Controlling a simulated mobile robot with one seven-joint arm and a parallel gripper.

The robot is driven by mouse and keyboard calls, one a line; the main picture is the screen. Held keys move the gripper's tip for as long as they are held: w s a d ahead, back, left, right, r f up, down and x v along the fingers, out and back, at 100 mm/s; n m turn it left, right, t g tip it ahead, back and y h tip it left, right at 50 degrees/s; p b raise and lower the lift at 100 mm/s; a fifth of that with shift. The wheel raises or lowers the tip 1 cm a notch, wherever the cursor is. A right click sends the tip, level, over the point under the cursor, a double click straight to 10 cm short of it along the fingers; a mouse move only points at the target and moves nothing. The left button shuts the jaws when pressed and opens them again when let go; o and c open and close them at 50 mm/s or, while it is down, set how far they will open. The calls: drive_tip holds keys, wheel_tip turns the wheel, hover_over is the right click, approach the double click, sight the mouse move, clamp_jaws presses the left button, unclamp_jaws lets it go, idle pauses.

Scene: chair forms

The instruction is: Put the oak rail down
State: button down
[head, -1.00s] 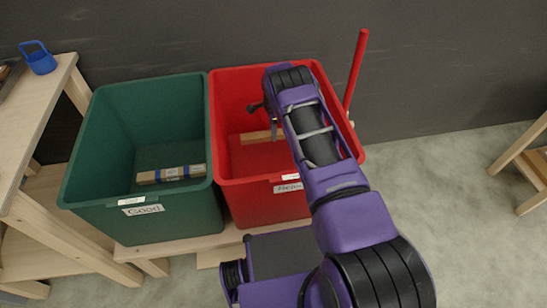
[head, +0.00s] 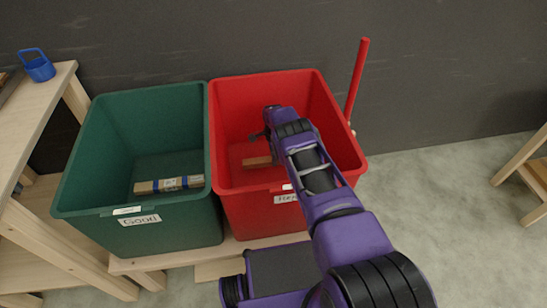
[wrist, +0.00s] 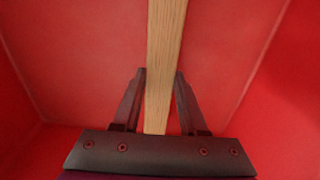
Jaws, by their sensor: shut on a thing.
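The oak rail (head: 257,162) is a plain light-brown bar inside the red bin (head: 233,120); the arm hides part of it. In the wrist view the rail (wrist: 165,55) runs between the two fingers of my gripper (wrist: 160,80), which is shut on it. Red walls and floor surround it there. In the head view my gripper (head: 267,143) is down inside the red bin, partly hidden by my wrist. I cannot tell whether the rail touches the bin floor.
A green bin (head: 85,170) labelled "Good" stands at left, holding banded rails (head: 168,184). A red pole (head: 357,80) rises behind the red bin. A wooden bench (head: 30,140) with a blue object (head: 39,68) is at far left.

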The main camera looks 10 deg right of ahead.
drive_tip(key=shift+f, duration=0.55)
drive_tip(key=shift+c, duration=2.2)
unclamp_jaws()
wheel_tip(320, 180, up, 13)
drive_tip(key=p, duration=0.3)
drive_tip(key=shift+r, duration=0.15)
